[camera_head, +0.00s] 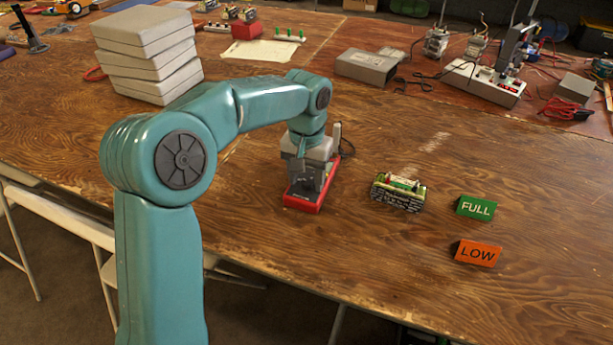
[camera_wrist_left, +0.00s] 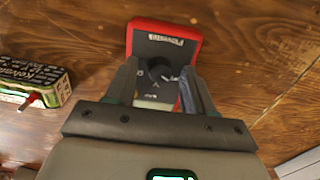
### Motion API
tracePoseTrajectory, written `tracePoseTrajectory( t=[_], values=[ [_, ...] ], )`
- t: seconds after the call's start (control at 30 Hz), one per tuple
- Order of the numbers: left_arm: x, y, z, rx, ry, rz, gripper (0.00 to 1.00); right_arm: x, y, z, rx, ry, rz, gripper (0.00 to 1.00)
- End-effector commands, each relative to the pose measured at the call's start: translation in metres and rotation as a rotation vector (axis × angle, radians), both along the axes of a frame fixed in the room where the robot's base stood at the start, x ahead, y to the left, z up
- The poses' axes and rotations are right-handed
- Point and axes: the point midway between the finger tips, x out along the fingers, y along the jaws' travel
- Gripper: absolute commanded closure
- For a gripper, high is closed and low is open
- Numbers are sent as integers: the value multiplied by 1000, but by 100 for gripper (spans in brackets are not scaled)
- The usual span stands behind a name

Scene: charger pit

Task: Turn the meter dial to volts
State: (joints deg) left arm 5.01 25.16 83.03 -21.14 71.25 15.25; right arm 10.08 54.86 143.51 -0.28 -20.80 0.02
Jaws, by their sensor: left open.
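The red meter (camera_head: 303,203) lies on the wooden table, under my left gripper (camera_head: 308,180). In the left wrist view the meter (camera_wrist_left: 190,37) shows its red case and dark face, with a round black dial (camera_wrist_left: 158,69) between my left gripper's fingers (camera_wrist_left: 160,85). The fingers are apart, one on each side of the dial, and I cannot tell whether they touch it. The markings around the dial are too small to read surely. My right gripper is in neither view.
A battery pack (camera_head: 398,191) stands right of the meter, with a green FULL sign (camera_head: 475,208) and an orange LOW sign (camera_head: 478,253) farther right. Grey stacked cases (camera_head: 148,50) stand at the back left. A grey box (camera_head: 367,67) and a power strip (camera_head: 485,82) are behind.

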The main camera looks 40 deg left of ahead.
Motion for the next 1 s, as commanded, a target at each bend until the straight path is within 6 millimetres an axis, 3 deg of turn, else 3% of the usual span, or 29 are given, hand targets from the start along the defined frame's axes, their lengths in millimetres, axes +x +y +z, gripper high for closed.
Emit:
tracePoseTrajectory(
  t=[0.13,0.3,0.67,1.0],
  values=[
    [0,0,0,0,0,0,50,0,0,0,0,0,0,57],
    [0,0,1,0,0,0,100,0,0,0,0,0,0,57],
    [0,0,2,0,-1,-44,100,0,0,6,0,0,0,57],
    [0,1,5,0,0,-282,100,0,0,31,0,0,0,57]
  ],
)
